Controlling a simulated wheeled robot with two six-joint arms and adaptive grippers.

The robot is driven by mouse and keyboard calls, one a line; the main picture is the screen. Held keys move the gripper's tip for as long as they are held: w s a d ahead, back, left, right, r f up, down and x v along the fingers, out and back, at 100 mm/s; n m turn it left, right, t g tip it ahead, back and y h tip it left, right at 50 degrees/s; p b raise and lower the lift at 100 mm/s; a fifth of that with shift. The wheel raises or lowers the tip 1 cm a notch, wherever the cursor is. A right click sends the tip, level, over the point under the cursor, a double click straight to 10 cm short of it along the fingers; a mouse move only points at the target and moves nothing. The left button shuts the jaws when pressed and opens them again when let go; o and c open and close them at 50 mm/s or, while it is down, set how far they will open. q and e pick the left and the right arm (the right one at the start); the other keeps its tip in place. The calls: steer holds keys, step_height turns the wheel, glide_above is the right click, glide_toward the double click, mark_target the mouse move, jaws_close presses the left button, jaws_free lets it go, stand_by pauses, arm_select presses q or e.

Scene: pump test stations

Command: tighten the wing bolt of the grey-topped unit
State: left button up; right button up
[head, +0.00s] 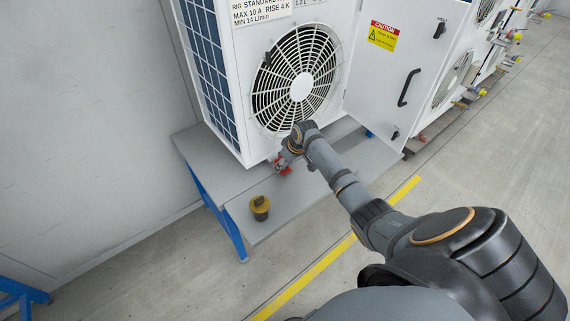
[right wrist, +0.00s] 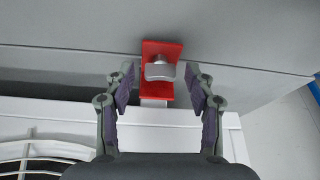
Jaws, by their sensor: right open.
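A red clamp (right wrist: 163,50) with a silver wing bolt (right wrist: 160,71) sits at the lower edge of a white fan unit, in the right wrist view. In the head view the red clamp (head: 283,168) shows small below the fan of the white unit (head: 240,60). The unit's top is out of view, so its colour cannot be told. My right gripper (right wrist: 159,78) is open, one finger on each side of the wing bolt, with gaps on both sides. In the head view my right gripper (head: 288,160) is at the clamp and partly hides it. My left gripper is not in view.
The unit stands on a grey bench (head: 205,160) with blue legs (head: 232,235). A yellow and black object (head: 260,208) stands on the lower grey shelf. The unit's door (head: 395,75) hangs open at the right. More units stand farther right. The floor in front is clear.

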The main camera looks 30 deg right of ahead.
jaws_close()
steer(key=shift+a+r+m+p, duration=0.1)
steer(key=shift+r+m+p, duration=0.3)
steer(key=shift+p, duration=0.55)
steer(key=shift+f+m+p, duration=0.1)
steer(key=shift+m+p, duration=0.2)
steer(key=shift+p, duration=0.1)
steer(key=shift+f, duration=0.25)
jaws_free()
steer(key=shift+h, duration=0.3)
